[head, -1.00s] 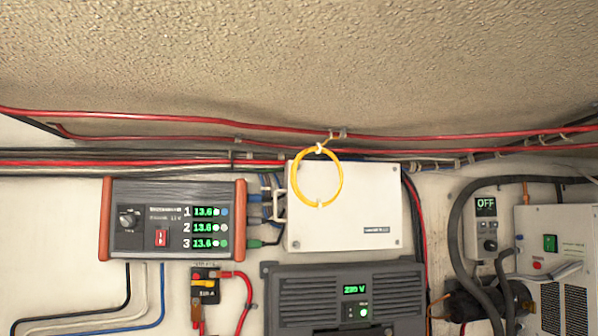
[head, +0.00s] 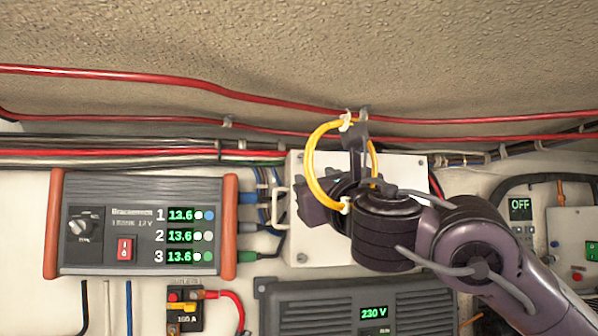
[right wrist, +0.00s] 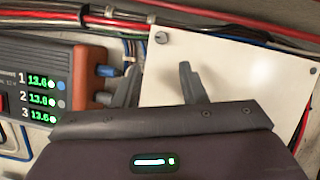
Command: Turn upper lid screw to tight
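The white box with a flat lid (head: 409,178) is mounted on the wall, and it fills the upper middle of the right wrist view (right wrist: 232,80). A round grey lid screw (right wrist: 162,37) sits at the lid's upper left corner in the right wrist view; I cannot tell its turn position. My right gripper (right wrist: 158,80) is open, with its two fingers apart and nothing held between them. The fingers point toward the box's left edge, below the screw. My left gripper is not in view.
A yellow cable loop (head: 309,170) hangs from the red cable, overlapping my right wrist in the head view. A battery panel (head: 140,225) is left of the box, with plugs between. A 230 V unit (head: 300,300) is below. Red cables (head: 180,78) run above.

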